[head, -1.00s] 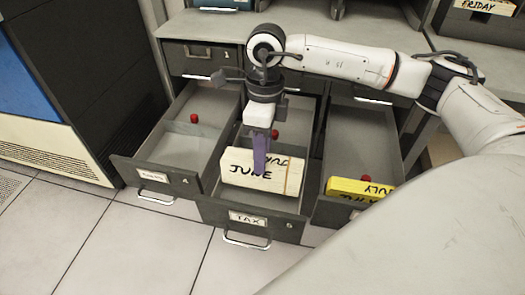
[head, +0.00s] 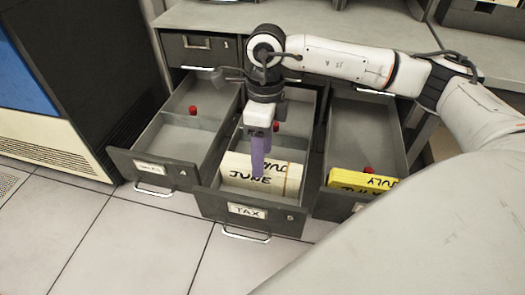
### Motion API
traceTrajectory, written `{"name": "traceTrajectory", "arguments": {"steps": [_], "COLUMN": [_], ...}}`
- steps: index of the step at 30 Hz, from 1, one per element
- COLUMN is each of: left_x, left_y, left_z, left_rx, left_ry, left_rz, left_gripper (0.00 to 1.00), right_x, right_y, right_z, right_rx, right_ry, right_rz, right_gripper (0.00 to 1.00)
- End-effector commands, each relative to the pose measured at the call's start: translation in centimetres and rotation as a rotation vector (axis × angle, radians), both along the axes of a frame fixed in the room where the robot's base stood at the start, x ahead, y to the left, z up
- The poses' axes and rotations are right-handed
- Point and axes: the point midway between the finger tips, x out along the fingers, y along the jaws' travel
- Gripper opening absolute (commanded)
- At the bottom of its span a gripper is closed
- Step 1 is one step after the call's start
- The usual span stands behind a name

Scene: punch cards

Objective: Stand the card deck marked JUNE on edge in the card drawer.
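The cream JUNE card deck (head: 238,177) is in the front part of the open middle drawer, labelled TAX (head: 249,212), with its lettered face toward me. It looks upright on edge, its lower edge close to the drawer front; whether it touches the floor is hidden. My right gripper (head: 259,165) points down with its purple fingers at the middle of the deck. One finger lies over the lettered face and the grip looks shut on the deck; its far side is hidden. My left gripper is out of view.
An open drawer (head: 150,168) on the left and another (head: 368,122) on the right flank the middle one. A yellow JULY deck (head: 350,181) lies in the right drawer. Red knobs show inside the drawers. My white arm covers the lower right.

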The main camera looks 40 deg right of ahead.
Motion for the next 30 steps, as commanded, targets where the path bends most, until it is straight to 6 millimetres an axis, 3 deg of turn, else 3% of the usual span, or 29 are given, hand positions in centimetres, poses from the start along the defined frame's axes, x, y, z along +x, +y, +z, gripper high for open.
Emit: {"name": "traceTrajectory", "arguments": {"steps": [8,21,30], "left_x": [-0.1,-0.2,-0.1], "left_y": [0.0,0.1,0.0], "left_z": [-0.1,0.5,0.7], "left_rx": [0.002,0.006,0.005], "left_ry": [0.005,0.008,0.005], "left_rz": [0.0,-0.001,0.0], "left_gripper": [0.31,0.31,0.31], "right_x": [0.0,0.7,0.8], "right_y": [-0.1,-0.8,-1.0], "right_z": [0.7,8.6,10.2], "right_rx": [-0.002,0.0,0.0], "right_ry": [0.001,-0.001,0.001], "right_rz": [-0.001,0.0,0.0], "right_gripper": [0.54,0.54,0.54]}}
